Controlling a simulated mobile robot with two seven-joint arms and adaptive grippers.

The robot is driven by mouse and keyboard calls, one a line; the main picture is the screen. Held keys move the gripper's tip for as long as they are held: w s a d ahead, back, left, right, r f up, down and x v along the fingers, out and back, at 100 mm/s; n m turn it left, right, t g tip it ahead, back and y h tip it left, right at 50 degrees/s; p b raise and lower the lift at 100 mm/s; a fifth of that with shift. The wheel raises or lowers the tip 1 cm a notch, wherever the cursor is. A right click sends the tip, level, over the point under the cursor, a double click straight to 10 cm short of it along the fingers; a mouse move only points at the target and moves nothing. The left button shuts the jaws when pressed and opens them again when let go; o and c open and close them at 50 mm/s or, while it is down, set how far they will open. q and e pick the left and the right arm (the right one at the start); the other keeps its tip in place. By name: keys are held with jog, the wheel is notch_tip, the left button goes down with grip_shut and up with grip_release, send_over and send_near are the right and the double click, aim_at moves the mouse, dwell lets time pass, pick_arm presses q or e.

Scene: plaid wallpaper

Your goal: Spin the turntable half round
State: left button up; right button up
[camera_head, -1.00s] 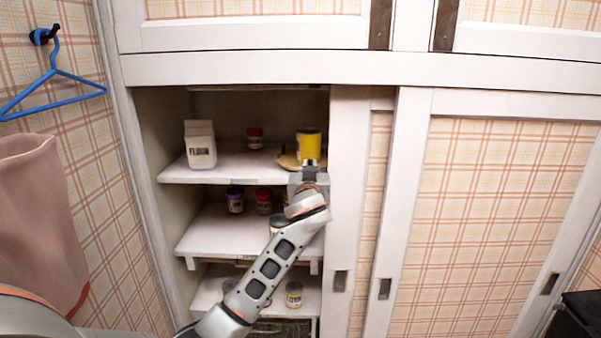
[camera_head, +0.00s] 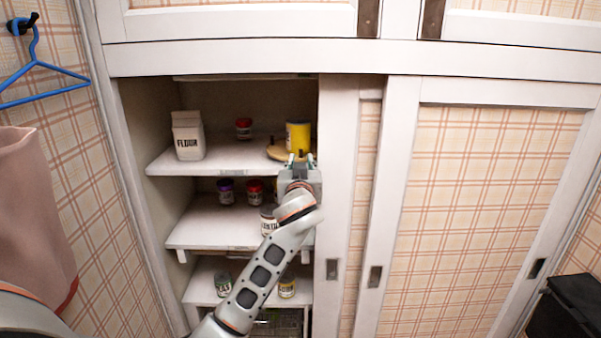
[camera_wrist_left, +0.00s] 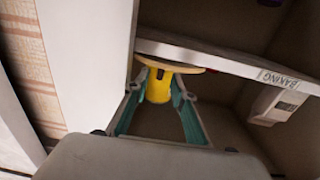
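The turntable is a round tan wooden disc (camera_head: 277,152) at the right end of the upper cupboard shelf. A yellow can (camera_head: 298,135) stands on it, and a small dark peg (camera_wrist_left: 160,74) shows at its near edge. My left gripper (camera_head: 301,159) is in front of the disc with its fingers apart and nothing held. In the left wrist view the open fingers (camera_wrist_left: 158,92) point at the turntable (camera_wrist_left: 185,68) and lie either side of the peg and can (camera_wrist_left: 158,90); contact cannot be told. Part of the disc is hidden by the gripper and door frame. My right gripper is out of view.
The sliding door's white edge (camera_head: 335,150) is close right of the gripper. Lower shelves hold jars (camera_head: 226,192). A blue hanger (camera_head: 40,75) hangs far left.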

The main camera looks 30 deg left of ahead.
pick_arm(q)
jog(key=v, duration=0.8)
grip_shut()
jog(key=n+t+h+p, duration=0.25)
jog(key=n+h, duration=0.55)
jog(key=n, duration=0.4)
send_near(275, 158)
jog(key=s+d+r, duration=0.3)
jog(key=s, duration=0.1)
jog(key=shift+g, duration=0.35)
jog(key=w, duration=0.4)
jog(key=w+d, duration=0.1)
jog(key=w, duration=0.2)
jog(key=w+d, duration=0.1)
jog(key=w, duration=0.3)
jog(key=shift+w+d+p, duration=0.2)
jog(key=shift+w+p, duration=0.1)
jog(key=shift+w, duration=0.05)
jog(key=shift+w+d, duration=0.3)
jog(key=shift+d, duration=0.05)
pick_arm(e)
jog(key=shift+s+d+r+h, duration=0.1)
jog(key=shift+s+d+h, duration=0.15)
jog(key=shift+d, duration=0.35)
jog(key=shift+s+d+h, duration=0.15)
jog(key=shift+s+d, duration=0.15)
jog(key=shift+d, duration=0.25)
